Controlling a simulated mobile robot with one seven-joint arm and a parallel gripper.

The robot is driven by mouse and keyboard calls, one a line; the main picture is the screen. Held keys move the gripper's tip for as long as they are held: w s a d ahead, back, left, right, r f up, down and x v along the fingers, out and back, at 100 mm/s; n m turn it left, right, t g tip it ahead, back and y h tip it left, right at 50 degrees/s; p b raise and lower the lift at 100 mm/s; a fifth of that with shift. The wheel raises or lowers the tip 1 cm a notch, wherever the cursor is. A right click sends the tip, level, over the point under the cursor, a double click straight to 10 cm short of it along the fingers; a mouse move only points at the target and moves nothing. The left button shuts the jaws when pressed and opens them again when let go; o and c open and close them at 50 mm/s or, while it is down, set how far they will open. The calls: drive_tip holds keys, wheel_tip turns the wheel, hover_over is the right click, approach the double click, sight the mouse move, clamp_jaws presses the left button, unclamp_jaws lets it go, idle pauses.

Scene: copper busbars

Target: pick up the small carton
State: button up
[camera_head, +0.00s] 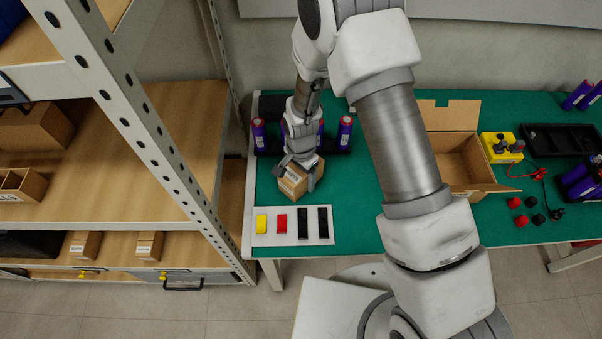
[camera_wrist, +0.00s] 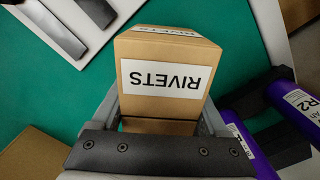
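The small carton (camera_head: 294,183) is a brown cardboard box with a white label, near the left end of the green table. In the wrist view the carton (camera_wrist: 167,80) shows a label reading RIVETS, upside down in the picture. My gripper (camera_head: 299,172) is at the carton, with one finger on each side of it. In the wrist view the gripper (camera_wrist: 161,112) shows its fingers along the carton's left and right sides with no clear gap. I cannot tell if they press on it. The carton's underside is hidden.
A white tray (camera_head: 266,238) with yellow, red and black pieces lies in front of the carton. Purple cylinders (camera_head: 344,133) stand close behind and right. A shelf (camera_head: 165,150) rises at left. An open cardboard box (camera_head: 463,165) is to the right, beyond my arm.

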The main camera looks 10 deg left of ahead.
clamp_jaws()
drive_tip(key=shift+r, duration=0.15)
drive_tip(key=shift+r, duration=0.55)
wheel_tip(320, 180, up, 2)
drive_tip(key=shift+r, duration=0.25)
drive_tip(key=s+d+r, duration=0.2)
drive_tip(key=d+r, duration=0.5)
drive_tip(key=d, duration=0.4)
drive_tip(key=shift+s+d, duration=0.2)
drive_tip(key=shift+s, duration=0.15)
